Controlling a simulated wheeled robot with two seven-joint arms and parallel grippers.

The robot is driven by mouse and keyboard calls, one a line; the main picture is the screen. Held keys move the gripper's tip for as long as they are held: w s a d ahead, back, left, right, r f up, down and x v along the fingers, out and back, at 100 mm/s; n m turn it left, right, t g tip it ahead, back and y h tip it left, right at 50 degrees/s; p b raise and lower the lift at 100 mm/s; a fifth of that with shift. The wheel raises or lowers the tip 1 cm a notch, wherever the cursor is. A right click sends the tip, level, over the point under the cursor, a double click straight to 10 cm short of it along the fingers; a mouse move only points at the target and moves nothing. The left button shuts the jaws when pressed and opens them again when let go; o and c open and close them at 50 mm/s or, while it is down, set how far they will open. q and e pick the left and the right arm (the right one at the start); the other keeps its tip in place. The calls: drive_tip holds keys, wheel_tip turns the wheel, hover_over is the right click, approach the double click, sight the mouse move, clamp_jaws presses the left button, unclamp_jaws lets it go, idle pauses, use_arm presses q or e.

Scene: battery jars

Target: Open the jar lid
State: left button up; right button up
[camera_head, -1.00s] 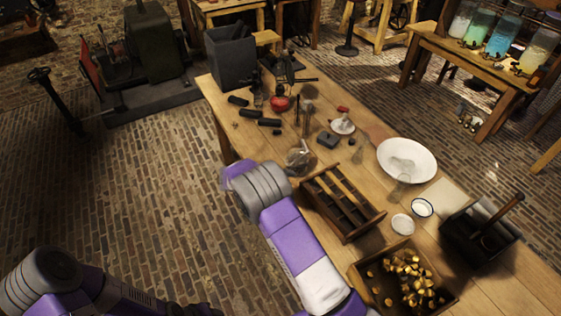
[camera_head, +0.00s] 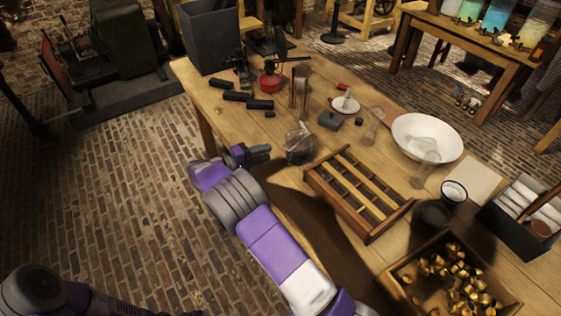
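A clear glass jar (camera_head: 299,147) stands near the table's front edge, left of the wooden rack. Its top is hard to make out, and I cannot tell whether a lid is on it. My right gripper (camera_head: 265,153) is just left of the jar, dark fingers pointing toward it, with a small gap between them. Its fingers are too small to show whether they are open or shut. Other clear glass vessels (camera_head: 373,126) and (camera_head: 427,170) stand behind and right of the rack. My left arm shows at the lower left, but its gripper is out of view.
A wooden slotted rack (camera_head: 340,202) lies right of the jar. Beyond are a dark small block (camera_head: 330,120), a white dish (camera_head: 345,106) and a large white basin (camera_head: 404,125). A wooden box (camera_head: 403,276) of brass pieces is at the lower right. Black cylinders (camera_head: 235,96) lie farther back.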

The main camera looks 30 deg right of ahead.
sight(291, 148)
use_arm(q)
wheel_tip(291, 148, down, 3)
drive_tip(key=shift+w+r+b, duration=0.1)
drive_tip(key=shift+b, duration=0.95)
use_arm(e)
drive_tip(key=x, duration=0.4)
drive_tip(key=f+x, duration=0.1)
drive_tip(key=x, duration=0.3)
drive_tip(key=shift+a+f, duration=0.15)
drive_tip(key=shift+c, duration=0.5)
clamp_jaws()
drive_tip(key=shift+a+f, duration=0.1)
drive_tip(key=shift+f, duration=0.05)
